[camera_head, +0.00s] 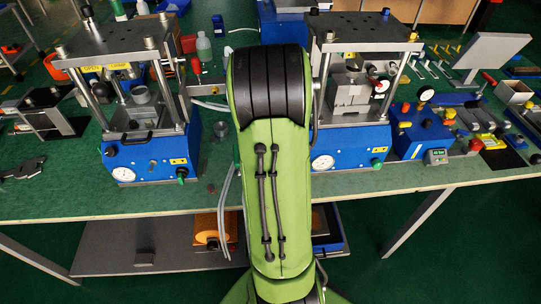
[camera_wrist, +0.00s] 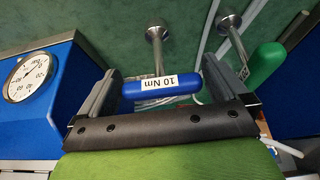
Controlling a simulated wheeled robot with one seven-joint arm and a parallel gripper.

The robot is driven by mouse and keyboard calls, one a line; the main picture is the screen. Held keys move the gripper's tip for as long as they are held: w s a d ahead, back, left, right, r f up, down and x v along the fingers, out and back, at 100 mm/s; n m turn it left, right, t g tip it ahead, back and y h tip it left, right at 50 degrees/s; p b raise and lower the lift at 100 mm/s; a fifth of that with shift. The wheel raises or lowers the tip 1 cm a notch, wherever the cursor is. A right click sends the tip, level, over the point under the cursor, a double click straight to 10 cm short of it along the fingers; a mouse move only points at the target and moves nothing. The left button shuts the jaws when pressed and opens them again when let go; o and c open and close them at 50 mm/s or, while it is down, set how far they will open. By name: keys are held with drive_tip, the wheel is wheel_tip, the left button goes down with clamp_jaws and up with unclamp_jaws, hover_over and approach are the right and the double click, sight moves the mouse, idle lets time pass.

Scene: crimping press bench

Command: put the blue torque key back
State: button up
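The blue torque key shows in the wrist view as a blue bar handle (camera_wrist: 160,88) with a white "10 Nm" label, upside down in the picture. A metal shaft runs from behind the handle towards a flared round end over the green bench. My gripper (camera_wrist: 161,75) has its two fingers wide apart, with the blue handle lying crosswise between them. The handle ends come close to both fingers; I cannot tell whether they touch. A green-handled tool (camera_wrist: 263,66) of similar shape is beside the right finger. In the head view my arm hides my gripper and the blue key.
A press with a blue base stands on the left (camera_head: 150,157) and another on the right (camera_head: 350,147). A gauge (camera_wrist: 30,76) on a blue base is close to my left finger. A white cable (camera_wrist: 210,30) passes behind the tools. Several small tools lie at the bench's right.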

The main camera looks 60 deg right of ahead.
drive_tip(key=shift+r, duration=0.15)
drive_tip(key=p+v, duration=0.4)
drive_tip(key=v, duration=0.8)
drive_tip(key=w+a+r+n+t+y, duration=0.1)
drive_tip(key=w+a+r+n+t, duration=0.25)
drive_tip(key=a, duration=0.75)
drive_tip(key=s+a+r+n+y, duration=0.1)
drive_tip(key=s+a+r+n, duration=0.2)
drive_tip(key=a, duration=0.5)
drive_tip(key=s+a+r+n+y, duration=0.1)
drive_tip(key=s+a+r+n, duration=0.2)
drive_tip(key=s+a, duration=0.2)
drive_tip(key=a+g, duration=0.1)
drive_tip(key=a, duration=0.1)
drive_tip(key=shift+s+a+r+y, duration=0.2)
drive_tip(key=shift+s+a+y, duration=0.1)
drive_tip(key=shift+a, duration=0.1)
wheel_tip(320, 180, up, 6)
drive_tip(key=p, duration=0.5)
drive_tip(key=shift+f, duration=0.15)
